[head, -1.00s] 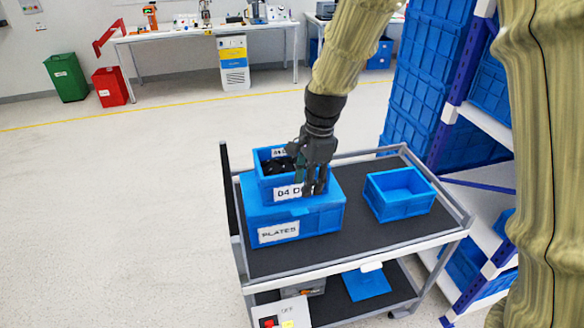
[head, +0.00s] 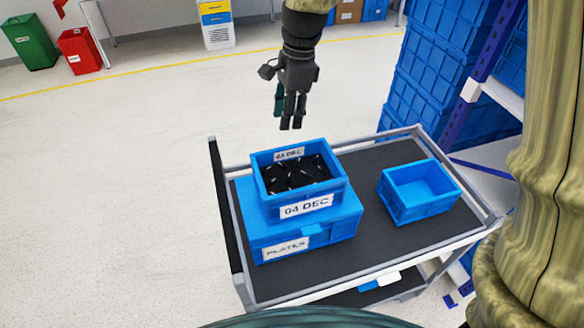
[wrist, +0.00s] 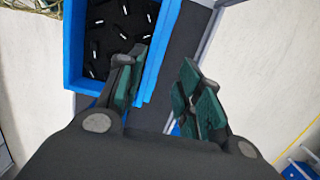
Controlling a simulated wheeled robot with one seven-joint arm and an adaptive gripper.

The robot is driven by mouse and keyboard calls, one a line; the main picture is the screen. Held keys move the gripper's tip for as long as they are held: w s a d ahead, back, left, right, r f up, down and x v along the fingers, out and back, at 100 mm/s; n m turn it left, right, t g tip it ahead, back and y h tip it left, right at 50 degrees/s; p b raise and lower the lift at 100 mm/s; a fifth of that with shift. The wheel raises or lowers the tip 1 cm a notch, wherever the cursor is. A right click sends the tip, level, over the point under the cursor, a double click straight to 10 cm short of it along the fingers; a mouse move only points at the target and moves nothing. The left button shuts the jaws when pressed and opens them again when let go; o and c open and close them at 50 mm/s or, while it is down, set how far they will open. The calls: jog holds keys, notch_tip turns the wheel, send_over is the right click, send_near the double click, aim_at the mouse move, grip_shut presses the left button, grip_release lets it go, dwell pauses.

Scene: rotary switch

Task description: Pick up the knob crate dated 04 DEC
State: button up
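The knob crate (head: 341,192) is a small open blue crate with a white "04 DEC" label (head: 306,206) on its front and several black knobs inside. It sits on top of a larger blue box labelled PLATES (head: 262,231) on the cart. My gripper (head: 291,125) hangs above and behind the crate in the head view, pointing down and apart from it. In the wrist view the gripper (wrist: 160,90) has its fingers spread with nothing between them. There the crate's blue rim (wrist: 75,45) and the knobs show at upper left, partly behind the left finger.
An empty blue crate (head: 395,210) stands to the right on the dark cart top (head: 378,160). A dark upright panel (head: 226,205) borders the cart's left side. A shelf with blue crates (head: 440,70) stands at the right. Open floor lies left of the cart.

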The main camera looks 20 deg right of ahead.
aim_at(289, 146)
jog(key=f, duration=0.1)
jog(key=s+f+p, duration=0.1)
jog(key=f, duration=0.1)
jog(key=f+p, duration=0.1)
jog(key=f, duration=0.1)
jog(key=shift+s+a+f, duration=0.1)
jog(key=shift+s+f, duration=0.1)
jog(key=shift+s, duration=0.1)
jog(key=shift+f+p, duration=0.3)
jog(key=shift+f, duration=0.05)
jog(key=shift+w+f+p, duration=0.15)
jog(key=shift+f+p, duration=0.05)
jog(key=shift+f, duration=0.4)
jog(key=shift+w+f+p, duration=0.15)
jog(key=shift+f+p, duration=0.05)
jog(key=shift+f, duration=0.7)
jog(key=shift+s+a+f, duration=0.1)
jog(key=shift+s+f, duration=0.1)
jog(key=shift+f, duration=0.2)
